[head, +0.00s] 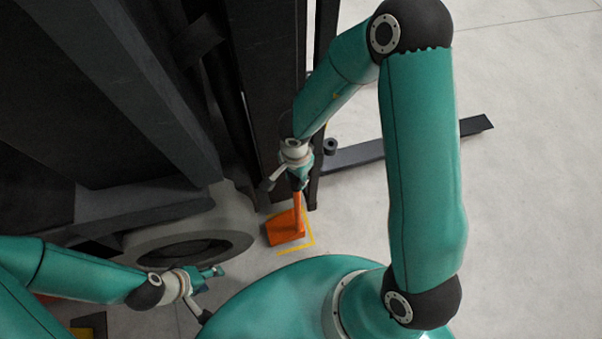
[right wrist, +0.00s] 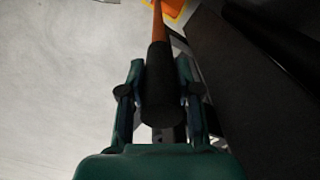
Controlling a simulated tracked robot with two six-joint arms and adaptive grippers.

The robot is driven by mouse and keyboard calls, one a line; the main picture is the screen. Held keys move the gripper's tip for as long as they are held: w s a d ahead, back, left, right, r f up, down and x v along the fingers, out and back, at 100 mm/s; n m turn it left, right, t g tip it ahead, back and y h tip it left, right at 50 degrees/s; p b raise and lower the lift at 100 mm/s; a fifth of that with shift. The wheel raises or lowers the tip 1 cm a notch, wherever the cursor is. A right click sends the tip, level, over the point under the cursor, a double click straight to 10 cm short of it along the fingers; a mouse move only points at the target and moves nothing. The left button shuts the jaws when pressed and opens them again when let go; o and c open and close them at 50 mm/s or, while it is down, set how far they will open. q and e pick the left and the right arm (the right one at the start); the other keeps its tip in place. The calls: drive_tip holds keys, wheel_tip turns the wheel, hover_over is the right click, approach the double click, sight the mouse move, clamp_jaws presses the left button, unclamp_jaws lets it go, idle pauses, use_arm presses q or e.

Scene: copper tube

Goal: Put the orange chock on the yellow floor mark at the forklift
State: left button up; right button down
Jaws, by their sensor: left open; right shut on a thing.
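The orange chock (head: 286,229) is a wedge with an upright orange handle rod that ends in a black grip (right wrist: 161,75). It appears inside the corner of the yellow floor mark (head: 312,238), beside the forklift's wheel (head: 190,247). I cannot tell whether its base touches the floor. My right gripper (head: 300,183) is above the chock, shut on its handle; its fingers flank the black grip in the right wrist view (right wrist: 160,95). The mark's far side is partly hidden. My left gripper (head: 212,273) is open and empty, left of the chock.
The dark forklift (head: 140,90) fills the left and back, close to my right arm. A dark fork (head: 410,147) extends right along the floor. Pale floor (head: 530,230) is clear on the right. A black and yellow object (head: 90,324) is at the lower left.

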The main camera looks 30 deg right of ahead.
drive_tip(key=shift+w+f+b, duration=0.1)
drive_tip(key=shift+f+b, duration=1.15)
drive_tip(key=shift+f, duration=0.55)
drive_tip(key=shift+r, duration=0.1)
drive_tip(key=c, duration=0.8)
unclamp_jaws()
drive_tip(key=r+p, duration=0.3)
drive_tip(key=r, duration=0.2)
drive_tip(key=r+p, duration=0.4)
drive_tip(key=r, duration=0.1)
drive_tip(key=shift+s+r, duration=0.2)
drive_tip(key=shift+r, duration=0.1)
drive_tip(key=shift+r+p, duration=0.55)
drive_tip(key=shift+r, duration=0.1)
